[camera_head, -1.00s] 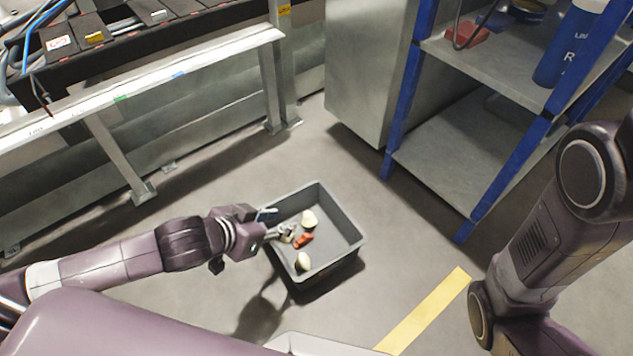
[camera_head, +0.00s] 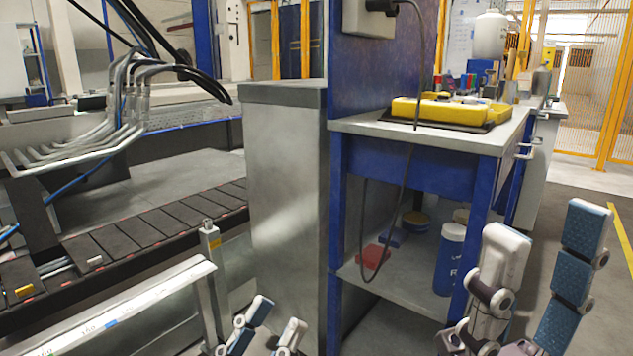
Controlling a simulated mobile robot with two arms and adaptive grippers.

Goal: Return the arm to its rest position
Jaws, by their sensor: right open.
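My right gripper (camera_head: 540,250) is raised at the lower right, in front of the blue workbench. Its blue-padded fingers stand wide apart and hold nothing. My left gripper (camera_head: 278,312) shows at the bottom edge, left of the middle, below the grey cabinet. Its fingertips are apart with nothing seen between them; its base and most of the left arm are cut off by the frame edge. Most of the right arm is also out of view.
A blue workbench (camera_head: 450,170) carries a yellow tray (camera_head: 445,112); a blue bottle (camera_head: 450,262) and a red item (camera_head: 373,257) are on its lower shelf. A grey cabinet (camera_head: 285,200) stands beside a conveyor (camera_head: 140,230). Open floor lies at the far right.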

